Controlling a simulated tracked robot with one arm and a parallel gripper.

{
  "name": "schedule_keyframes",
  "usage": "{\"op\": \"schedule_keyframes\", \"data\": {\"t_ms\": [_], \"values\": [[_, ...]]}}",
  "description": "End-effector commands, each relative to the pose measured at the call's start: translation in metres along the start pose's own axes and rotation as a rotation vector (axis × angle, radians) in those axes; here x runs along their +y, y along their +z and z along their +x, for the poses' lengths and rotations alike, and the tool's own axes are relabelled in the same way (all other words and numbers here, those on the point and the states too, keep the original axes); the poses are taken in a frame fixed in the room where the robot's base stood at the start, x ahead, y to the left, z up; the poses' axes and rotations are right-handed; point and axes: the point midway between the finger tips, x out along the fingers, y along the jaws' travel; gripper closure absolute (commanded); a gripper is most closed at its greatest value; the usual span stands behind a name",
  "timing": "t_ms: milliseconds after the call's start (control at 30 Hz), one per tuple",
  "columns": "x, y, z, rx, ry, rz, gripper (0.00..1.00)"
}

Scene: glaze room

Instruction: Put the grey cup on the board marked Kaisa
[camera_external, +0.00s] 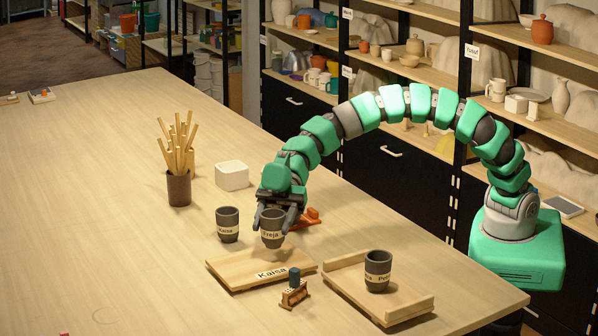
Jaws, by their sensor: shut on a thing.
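My gripper (273,220) is shut on a dark grey cup marked Freja (271,235). It holds the cup upright over the back edge of the wooden board marked Kaisa (232,274); whether the cup touches anything below cannot be told. A similar dark grey cup marked Kaisa (227,228) stands upright on the table, left of the held cup and behind the board. The board has no cup on it; its label faces the front.
Another wooden board with raised edges (396,312) stands to the right and bears a grey cup (377,275) with a partly readable label. A small wooden block with a dark green peg (294,294) stands by the Kaisa board. A pot of sticks (179,188) and white box (232,176) stand behind.

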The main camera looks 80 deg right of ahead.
Motion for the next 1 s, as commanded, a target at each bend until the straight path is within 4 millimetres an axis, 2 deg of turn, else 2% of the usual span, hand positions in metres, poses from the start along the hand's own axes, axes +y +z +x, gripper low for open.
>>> {"op": "schedule_keyframes", "data": {"t_ms": [133,300,400,800,833,867,900,1000], "values": [[0.005,-0.001,0.003,0.000,0.002,-0.002,0.75],[0.003,0.023,0.012,0.002,-0.001,0.001,0.75],[0.002,0.030,0.016,0.002,-0.001,-0.002,0.75],[0.003,0.033,0.016,0.002,0.000,-0.003,0.75],[0.003,0.033,0.016,0.002,0.000,-0.003,0.43],[0.003,0.033,0.016,0.002,0.000,-0.003,0.35],[0.003,0.032,0.016,0.002,0.000,-0.003,0.27],[0.003,0.032,0.016,0.002,0.000,-0.003,0.27]]}}
